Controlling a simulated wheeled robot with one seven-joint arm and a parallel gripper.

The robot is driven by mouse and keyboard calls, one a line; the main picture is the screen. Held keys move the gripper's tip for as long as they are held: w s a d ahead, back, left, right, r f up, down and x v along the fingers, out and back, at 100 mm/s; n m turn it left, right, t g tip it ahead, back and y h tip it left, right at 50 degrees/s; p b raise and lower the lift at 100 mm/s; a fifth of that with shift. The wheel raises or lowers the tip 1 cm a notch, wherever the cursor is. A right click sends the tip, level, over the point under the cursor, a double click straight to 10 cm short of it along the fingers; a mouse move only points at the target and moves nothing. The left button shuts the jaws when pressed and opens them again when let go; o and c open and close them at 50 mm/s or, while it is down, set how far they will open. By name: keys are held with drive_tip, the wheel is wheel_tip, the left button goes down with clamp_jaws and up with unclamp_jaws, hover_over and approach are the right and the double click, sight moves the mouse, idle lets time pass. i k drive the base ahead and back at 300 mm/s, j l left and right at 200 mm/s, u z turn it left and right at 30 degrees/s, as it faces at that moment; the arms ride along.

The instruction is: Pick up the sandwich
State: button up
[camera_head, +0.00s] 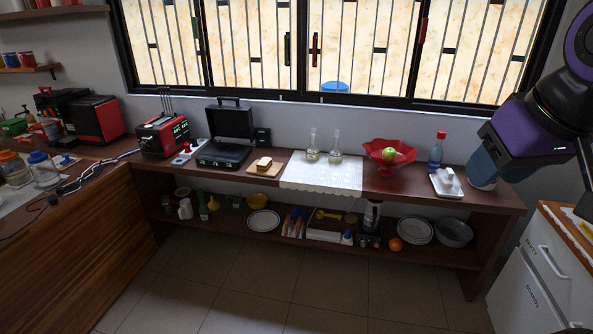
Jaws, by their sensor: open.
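The sandwich (264,162) is small in the head view. It looks like pale bread with a browner edge and lies on a small wooden board (254,171). The board rests on the dark wooden counter, between the black open grill and the white lace cloth. Nothing touches the sandwich from above. My purple and black arm comes in at the upper right, far to the right of the sandwich. I cannot make out my gripper's fingers in this view.
A black open-lidded grill (222,154) stands left of the board. A white lace cloth (322,183) with two glass bottles (313,148) lies to its right. A red fruit bowl (380,153) is farther right. A shelf below holds plates. Tiled floor in front is clear.

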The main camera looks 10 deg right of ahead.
sight(265, 162)
drive_tip(key=i+u, duration=0.35)
drive_tip(key=i, duration=0.35)
drive_tip(key=i+l+u, duration=0.3)
drive_tip(key=i, duration=0.4)
drive_tip(key=i+l+u, duration=0.35)
drive_tip(key=i, duration=0.35)
drive_tip(key=i+l+u, duration=0.3)
drive_tip(key=i+l, duration=0.3)
